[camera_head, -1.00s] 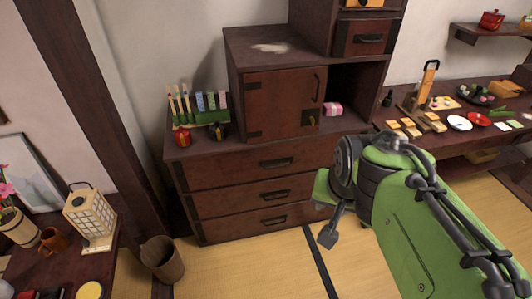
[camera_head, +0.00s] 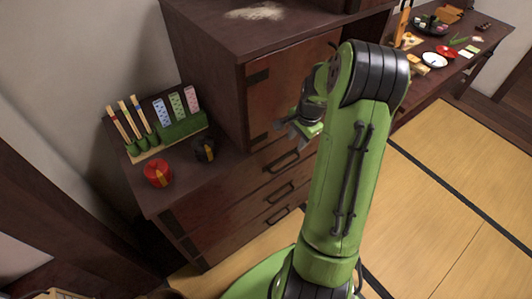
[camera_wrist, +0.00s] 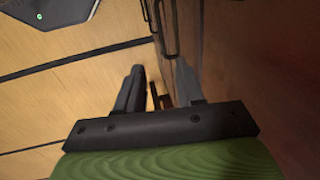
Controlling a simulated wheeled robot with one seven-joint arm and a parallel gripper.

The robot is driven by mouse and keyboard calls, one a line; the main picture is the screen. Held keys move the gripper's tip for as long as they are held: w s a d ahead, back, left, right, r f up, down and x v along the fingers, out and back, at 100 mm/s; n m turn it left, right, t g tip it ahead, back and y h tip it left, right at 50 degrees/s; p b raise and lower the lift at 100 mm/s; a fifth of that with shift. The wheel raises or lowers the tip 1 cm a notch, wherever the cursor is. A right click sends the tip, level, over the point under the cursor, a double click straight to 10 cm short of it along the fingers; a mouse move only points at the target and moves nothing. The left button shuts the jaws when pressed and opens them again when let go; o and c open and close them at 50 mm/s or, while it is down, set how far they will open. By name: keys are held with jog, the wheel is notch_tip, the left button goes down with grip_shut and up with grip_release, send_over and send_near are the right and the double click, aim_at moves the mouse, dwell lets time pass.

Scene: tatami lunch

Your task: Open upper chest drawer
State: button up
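The dark wooden chest (camera_head: 215,215) has a stack of drawers in its lower front, and they look shut. The upper drawer's dark handle (camera_head: 283,160) shows just below my gripper (camera_head: 300,130) in the head view; my arm hides the drawer's right part. In the wrist view my gripper (camera_wrist: 158,85) is open, its two fingers apart, pointing down along the chest's front (camera_wrist: 240,70). Dark handles (camera_wrist: 171,28) show beyond the fingertips; I cannot tell which drawers they belong to. Small dark pieces show between the fingers, too unclear to name.
A cabinet door (camera_head: 290,85) is above the drawers, behind my gripper. A green stand (camera_head: 180,127), a red pot (camera_head: 158,173) and a dark pot (camera_head: 204,149) stand on the chest's left ledge. The tatami floor (camera_head: 440,190) at right is clear.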

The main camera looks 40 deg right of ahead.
aim_at(287, 165)
jog(key=w+f+b, duration=0.1)
jog(key=f, duration=0.4)
jog(key=w+f+b, duration=0.1)
jog(key=f+b, duration=0.1)
jog(key=f, duration=0.3)
jog(key=w+f+b, duration=0.1)
jog(key=f, duration=0.5)
jog(key=shift+w+d+b, duration=0.1)
jog(key=shift+b, duration=0.25)
jog(key=shift+r, duration=0.1)
grip_shut()
dwell(0.4)
